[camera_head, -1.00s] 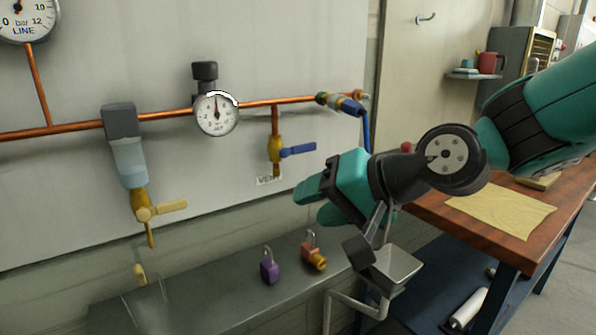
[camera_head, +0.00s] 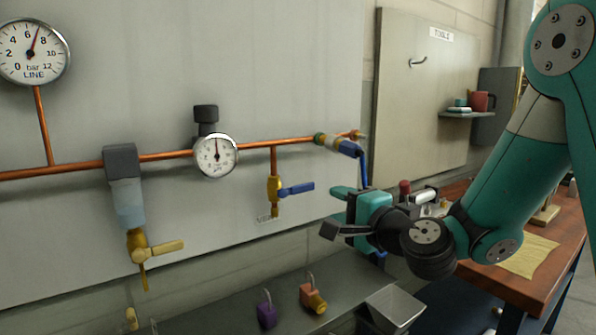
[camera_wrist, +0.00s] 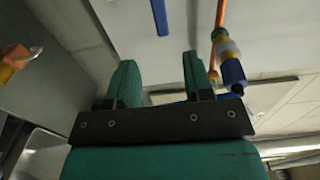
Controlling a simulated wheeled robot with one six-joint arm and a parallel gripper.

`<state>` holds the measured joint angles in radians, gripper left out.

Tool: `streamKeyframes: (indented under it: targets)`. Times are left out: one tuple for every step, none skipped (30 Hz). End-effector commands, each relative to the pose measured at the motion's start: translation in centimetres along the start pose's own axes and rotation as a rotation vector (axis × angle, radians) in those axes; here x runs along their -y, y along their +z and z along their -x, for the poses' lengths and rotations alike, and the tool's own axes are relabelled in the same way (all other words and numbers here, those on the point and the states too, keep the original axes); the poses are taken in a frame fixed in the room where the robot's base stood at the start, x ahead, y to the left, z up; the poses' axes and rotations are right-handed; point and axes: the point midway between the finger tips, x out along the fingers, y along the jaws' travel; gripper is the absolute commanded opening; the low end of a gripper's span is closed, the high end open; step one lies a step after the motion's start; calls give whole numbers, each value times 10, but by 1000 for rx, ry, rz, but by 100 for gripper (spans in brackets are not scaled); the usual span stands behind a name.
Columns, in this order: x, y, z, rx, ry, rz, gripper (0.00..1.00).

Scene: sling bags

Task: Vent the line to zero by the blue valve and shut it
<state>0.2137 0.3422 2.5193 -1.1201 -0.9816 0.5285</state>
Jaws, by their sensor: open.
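The blue valve is a brass body (camera_head: 274,190) under a short copper drop, with its blue lever (camera_head: 297,189) pointing sideways to the right. A label, partly legible, sits behind its outlet. The lever also shows at the top of the wrist view (camera_wrist: 160,17). My gripper (camera_head: 335,211) is open and empty, to the right of the lever and apart from it. Its fingers (camera_wrist: 160,66) point toward the board. The LINE gauge (camera_head: 33,49) has its needle between 6 and 8 bar. The small regulator gauge (camera_head: 216,155) has its needle pointing up.
A yellow-handled valve (camera_head: 150,250) hangs below the filter at left. A blue hose coupling (camera_head: 345,147) ends the pipe, close to my fingers in the wrist view (camera_wrist: 230,70). Purple (camera_head: 267,315) and orange (camera_head: 313,297) padlocks stand on the ledge. A wooden bench (camera_head: 530,270) is at right.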

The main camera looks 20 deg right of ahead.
Motion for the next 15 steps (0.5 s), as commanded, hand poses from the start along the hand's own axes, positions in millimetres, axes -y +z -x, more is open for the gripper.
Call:
streamKeyframes:
  targets:
    - [8,2,-12,7,1,0,47]
    - [8,2,-18,7,0,0,47]
    - [7,2,-26,8,0,1,47]
    - [7,2,-32,7,1,1,47]
    - [8,2,-38,6,0,2,47]
    - [8,2,-45,7,0,2,47]
    - [8,2,-51,7,1,1,47]
    - [8,2,-56,7,0,1,47]
    - [8,2,-63,6,-1,2,47]
    - [8,2,-68,6,0,2,47]
    - [8,2,-73,6,0,2,47]
    - [8,2,-79,6,-1,2,47]
    - [8,2,-83,6,0,2,47]
    - [8,2,-88,6,-1,3,47]
    - [8,2,-94,5,-1,3,47]
